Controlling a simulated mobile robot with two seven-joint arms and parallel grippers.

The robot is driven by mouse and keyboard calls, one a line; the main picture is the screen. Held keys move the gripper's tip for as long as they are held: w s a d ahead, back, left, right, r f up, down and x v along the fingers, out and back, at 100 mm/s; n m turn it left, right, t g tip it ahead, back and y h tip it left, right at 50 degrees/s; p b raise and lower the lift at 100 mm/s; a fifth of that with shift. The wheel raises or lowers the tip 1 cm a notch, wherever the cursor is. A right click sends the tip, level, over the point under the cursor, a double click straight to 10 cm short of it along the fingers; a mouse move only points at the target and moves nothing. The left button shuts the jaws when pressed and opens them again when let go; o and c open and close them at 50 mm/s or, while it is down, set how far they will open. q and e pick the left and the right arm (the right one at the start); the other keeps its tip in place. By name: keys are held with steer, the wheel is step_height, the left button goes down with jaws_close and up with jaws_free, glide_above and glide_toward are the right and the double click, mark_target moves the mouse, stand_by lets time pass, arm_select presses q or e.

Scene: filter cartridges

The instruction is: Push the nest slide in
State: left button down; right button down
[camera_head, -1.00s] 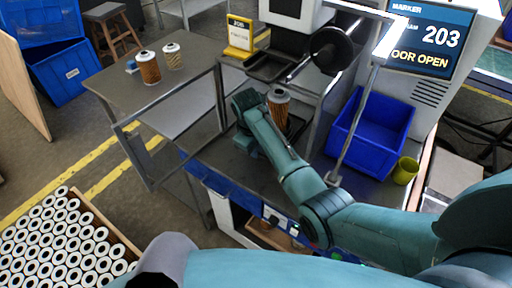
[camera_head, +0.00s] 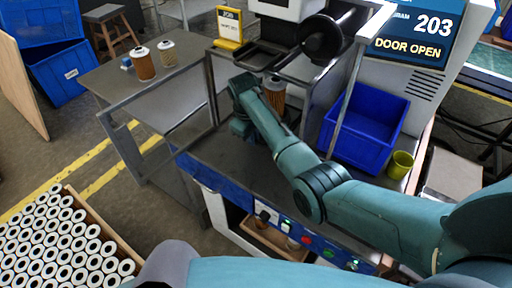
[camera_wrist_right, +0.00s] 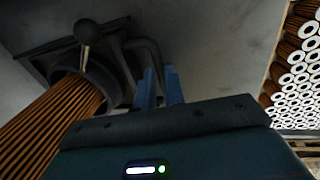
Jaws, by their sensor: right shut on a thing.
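An orange pleated filter cartridge (camera_head: 273,92) stands on the machine's worktop, partly hidden behind my right arm. In the right wrist view the cartridge (camera_wrist_right: 48,112) sits with its end in a dark ring of the nest slide (camera_wrist_right: 98,76). A bent dark handle (camera_wrist_right: 152,52) comes off beside the ring. My right gripper (camera_wrist_right: 160,88) has its two blue fingers shut on this handle. In the head view the right gripper is mostly hidden by its own wrist, left of the cartridge. My left gripper is not in view.
A blue bin (camera_head: 365,130) and a yellow cup (camera_head: 401,164) stand right of my arm. A black round part (camera_head: 322,38) hangs above the nest. A side table (camera_head: 150,90) holds two cartridges. The screen (camera_head: 415,32) reads DOOR OPEN. A crate of cartridges (camera_head: 62,240) is lower left.

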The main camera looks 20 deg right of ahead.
steer(key=shift+w+d, duration=0.15)
steer(key=shift+d, duration=0.05)
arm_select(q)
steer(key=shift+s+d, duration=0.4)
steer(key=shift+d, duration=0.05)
arm_select(e)
steer(key=c, duration=1.5)
jaws_free()
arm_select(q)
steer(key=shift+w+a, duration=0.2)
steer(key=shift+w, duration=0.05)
